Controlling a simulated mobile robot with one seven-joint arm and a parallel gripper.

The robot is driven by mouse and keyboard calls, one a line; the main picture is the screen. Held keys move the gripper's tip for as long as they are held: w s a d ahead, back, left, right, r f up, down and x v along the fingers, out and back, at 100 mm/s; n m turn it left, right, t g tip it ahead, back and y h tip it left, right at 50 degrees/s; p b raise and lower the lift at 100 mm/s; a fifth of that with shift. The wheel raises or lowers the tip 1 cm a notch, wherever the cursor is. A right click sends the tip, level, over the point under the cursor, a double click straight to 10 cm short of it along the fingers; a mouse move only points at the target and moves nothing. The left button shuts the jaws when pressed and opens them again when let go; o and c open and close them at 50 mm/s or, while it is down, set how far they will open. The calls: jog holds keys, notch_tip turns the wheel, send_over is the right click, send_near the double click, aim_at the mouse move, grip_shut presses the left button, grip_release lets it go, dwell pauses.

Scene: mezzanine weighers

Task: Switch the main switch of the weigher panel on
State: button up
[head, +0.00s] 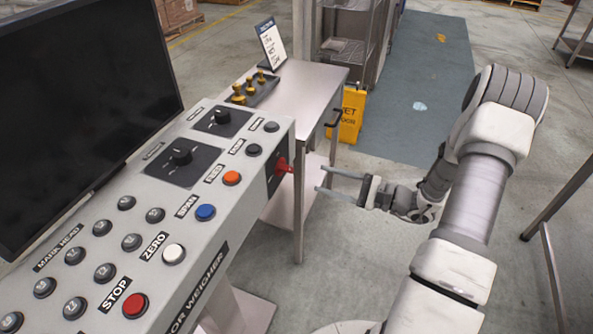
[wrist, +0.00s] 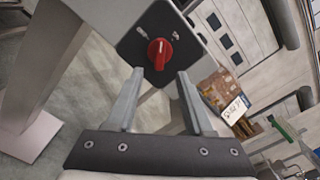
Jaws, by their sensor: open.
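The weigher panel (head: 185,215) fills the left of the head view, with its buttons and knobs on the sloped top. Its main switch is a red rotary handle (head: 283,166) on a black plate on the panel's right end face. In the wrist view the red handle (wrist: 159,53) sits on the dark plate (wrist: 140,45), just beyond and between the fingertips. My gripper (head: 322,178) is open, to the right of the handle in the head view, and appears apart from it. In the wrist view my gripper (wrist: 160,78) has empty space between its fingers. The plate's markings are too small to read.
A dark monitor (head: 80,100) stands over the panel. A metal side table (head: 315,85) with yellow-knobbed weights (head: 253,86) and a sign stands behind it. A yellow wet-floor sign (head: 349,115) is on the floor beyond my gripper. The floor right of the table is clear.

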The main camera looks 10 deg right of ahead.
aim_at(291, 170)
jog(key=x, duration=0.8)
jog(key=shift+w+a, duration=0.2)
jog(key=shift+a, duration=0.05)
grip_shut()
